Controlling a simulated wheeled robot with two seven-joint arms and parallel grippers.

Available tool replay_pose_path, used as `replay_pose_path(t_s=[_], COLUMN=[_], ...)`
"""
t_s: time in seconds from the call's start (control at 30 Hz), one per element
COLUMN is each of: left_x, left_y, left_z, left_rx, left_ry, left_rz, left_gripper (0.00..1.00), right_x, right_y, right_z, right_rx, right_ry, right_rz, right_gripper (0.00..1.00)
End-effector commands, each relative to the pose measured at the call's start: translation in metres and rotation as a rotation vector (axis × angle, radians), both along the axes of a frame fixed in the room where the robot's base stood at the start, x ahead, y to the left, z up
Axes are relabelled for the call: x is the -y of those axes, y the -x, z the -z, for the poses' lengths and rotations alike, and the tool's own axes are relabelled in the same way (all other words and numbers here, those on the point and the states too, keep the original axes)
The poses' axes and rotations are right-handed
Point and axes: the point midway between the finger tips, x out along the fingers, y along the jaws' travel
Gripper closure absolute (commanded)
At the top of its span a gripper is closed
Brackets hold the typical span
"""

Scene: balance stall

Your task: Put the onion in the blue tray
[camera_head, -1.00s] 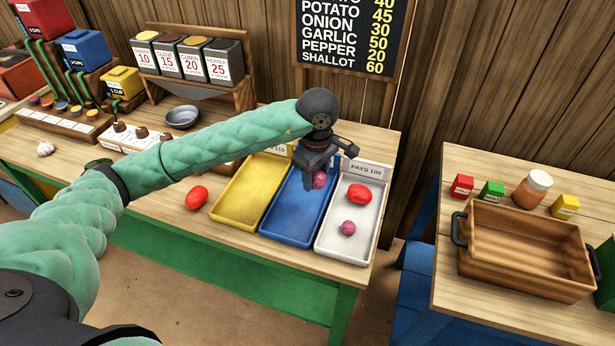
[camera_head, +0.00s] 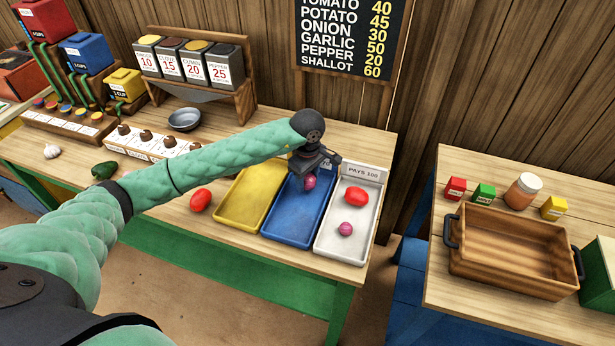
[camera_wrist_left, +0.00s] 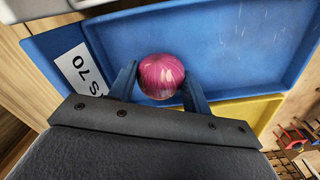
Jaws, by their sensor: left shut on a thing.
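My left gripper (camera_head: 308,180) is over the back half of the blue tray (camera_head: 291,225). It is shut on a purple onion (camera_head: 310,182), which also shows between the fingers in the left wrist view (camera_wrist_left: 160,76). In that view the blue tray floor (camera_wrist_left: 235,45) lies behind the onion. I cannot tell whether the onion touches the floor. The rest of the blue tray is empty. My right gripper is not in view.
The white tray (camera_head: 337,248) on the right holds a red tomato (camera_head: 356,196) and a small purple bulb (camera_head: 345,229). The yellow tray (camera_head: 241,208) on the left is empty. Another tomato (camera_head: 200,200) lies left of it. A wooden crate (camera_head: 510,278) stands on the right table.

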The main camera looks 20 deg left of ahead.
Motion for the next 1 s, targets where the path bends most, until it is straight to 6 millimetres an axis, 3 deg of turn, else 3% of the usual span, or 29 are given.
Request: replay_pose_path(t_s=[0.23, 0.77, 0.8, 0.9, 1.0], left_x=[0.000, 0.000, 0.000, 0.000, 0.000], left_y=[0.000, 0.000, 0.000, 0.000, 0.000], left_z=[0.010, 0.013, 0.012, 0.012, 0.012], left_rx=[0.000, 0.001, 0.000, 0.000, 0.000], left_ry=[-0.001, 0.000, -0.001, -0.001, -0.001], left_rz=[0.000, 0.000, 0.000, 0.000, 0.000], left_gripper=[0.74, 0.74, 0.50, 0.30, 0.30], right_x=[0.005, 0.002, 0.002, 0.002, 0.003], right_y=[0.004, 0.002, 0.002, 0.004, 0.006], right_z=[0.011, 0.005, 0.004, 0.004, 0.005], right_rx=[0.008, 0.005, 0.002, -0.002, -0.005], right_ry=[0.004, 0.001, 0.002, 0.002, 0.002], right_rz=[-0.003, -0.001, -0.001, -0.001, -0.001], right_gripper=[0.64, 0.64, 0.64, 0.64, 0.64])
